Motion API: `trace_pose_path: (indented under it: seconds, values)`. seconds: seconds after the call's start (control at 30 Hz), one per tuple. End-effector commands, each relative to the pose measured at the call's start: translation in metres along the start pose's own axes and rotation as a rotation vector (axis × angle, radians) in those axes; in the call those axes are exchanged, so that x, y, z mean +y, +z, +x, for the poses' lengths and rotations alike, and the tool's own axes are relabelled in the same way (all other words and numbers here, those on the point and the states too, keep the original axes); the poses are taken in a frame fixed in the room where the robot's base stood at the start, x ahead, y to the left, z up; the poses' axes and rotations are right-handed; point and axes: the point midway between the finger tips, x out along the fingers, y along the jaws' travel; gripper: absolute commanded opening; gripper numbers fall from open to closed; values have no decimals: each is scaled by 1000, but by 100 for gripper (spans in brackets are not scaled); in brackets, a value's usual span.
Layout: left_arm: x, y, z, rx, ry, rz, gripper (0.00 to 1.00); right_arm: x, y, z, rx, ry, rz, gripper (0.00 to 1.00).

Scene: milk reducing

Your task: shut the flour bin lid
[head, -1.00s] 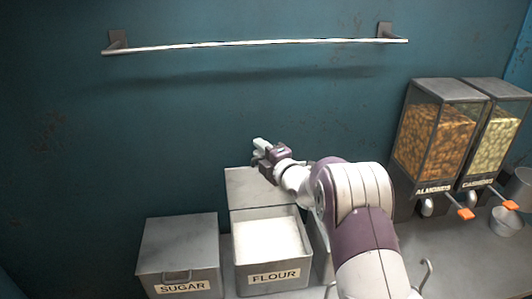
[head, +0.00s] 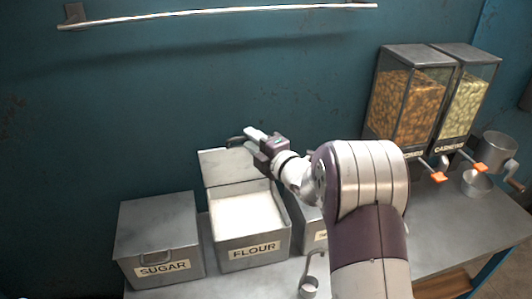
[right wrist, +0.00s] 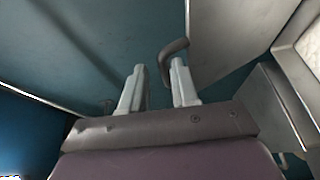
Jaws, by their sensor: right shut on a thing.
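The flour bin (head: 252,250) is a grey metal box labelled FLOUR, filled with white flour (head: 247,218). Its lid (head: 228,167) stands open, raised at the back of the bin. My right gripper (head: 247,136) is at the lid's top edge, its arm reaching in from the lower right. In the right wrist view, its two pale fingers (right wrist: 158,88) are shut on the lid's dark curved handle (right wrist: 172,47), with the lid's grey panel (right wrist: 225,40) beside them. The exact contact is partly hidden. My left gripper is not in view.
A closed sugar bin (head: 158,225) stands left of the flour bin. Another bin (head: 311,232) on the right is partly hidden by my arm. Almond (head: 408,105) and cashew (head: 465,105) dispensers stand at the right. A wall rail (head: 220,12) runs above.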

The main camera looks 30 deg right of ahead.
Motion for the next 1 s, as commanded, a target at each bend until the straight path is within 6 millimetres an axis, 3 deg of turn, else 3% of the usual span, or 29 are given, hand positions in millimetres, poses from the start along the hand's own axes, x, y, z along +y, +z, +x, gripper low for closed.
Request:
trace_pose_path:
  seconds: [0.5,1.0]
  values:
    - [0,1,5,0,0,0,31,-2,1,-47,-3,3,0,23]
    - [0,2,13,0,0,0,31,-4,0,-49,-1,0,0,23]
